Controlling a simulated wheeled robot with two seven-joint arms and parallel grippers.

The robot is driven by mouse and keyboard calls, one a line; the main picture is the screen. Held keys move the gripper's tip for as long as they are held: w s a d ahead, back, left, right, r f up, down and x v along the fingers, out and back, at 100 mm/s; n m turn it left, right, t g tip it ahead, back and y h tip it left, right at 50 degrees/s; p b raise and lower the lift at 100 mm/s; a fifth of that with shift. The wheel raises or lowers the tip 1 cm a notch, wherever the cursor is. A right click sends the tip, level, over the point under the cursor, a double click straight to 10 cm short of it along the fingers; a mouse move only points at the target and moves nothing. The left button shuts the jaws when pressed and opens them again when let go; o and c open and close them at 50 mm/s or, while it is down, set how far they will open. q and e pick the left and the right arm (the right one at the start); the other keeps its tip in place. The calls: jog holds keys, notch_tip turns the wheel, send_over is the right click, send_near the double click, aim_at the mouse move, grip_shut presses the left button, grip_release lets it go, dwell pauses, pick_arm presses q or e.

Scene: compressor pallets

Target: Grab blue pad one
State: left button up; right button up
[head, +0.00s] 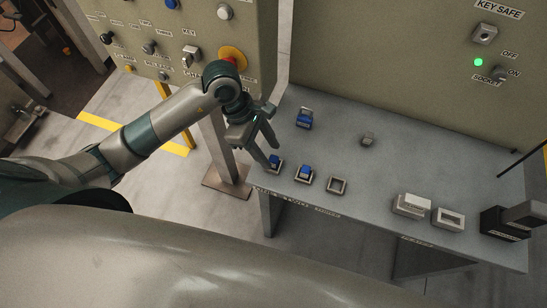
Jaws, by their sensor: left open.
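Several small square holders stand along the left front of the grey table (380,165). The leftmost holder has a blue pad (275,159) in it, above the leftmost front-edge label, which is too small to read surely. A second blue pad (305,171) sits in the holder to its right. A third blue piece (304,117) stands farther back in a grey mount. My left gripper (273,155) is open, fingers pointing down at the leftmost blue pad. Its fingertips are close to that pad and partly cover it; I cannot tell whether they touch. My right gripper is not in view.
An empty square holder (337,186) stands right of the two front pads. A small grey block (368,139) is farther back. Two pale blocks (412,205) (449,218) and a dark block (503,223) stand at the right. A control panel (180,40) rises behind my left arm.

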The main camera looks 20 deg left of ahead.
pick_arm(q)
jog(key=shift+x, duration=1.1)
grip_shut()
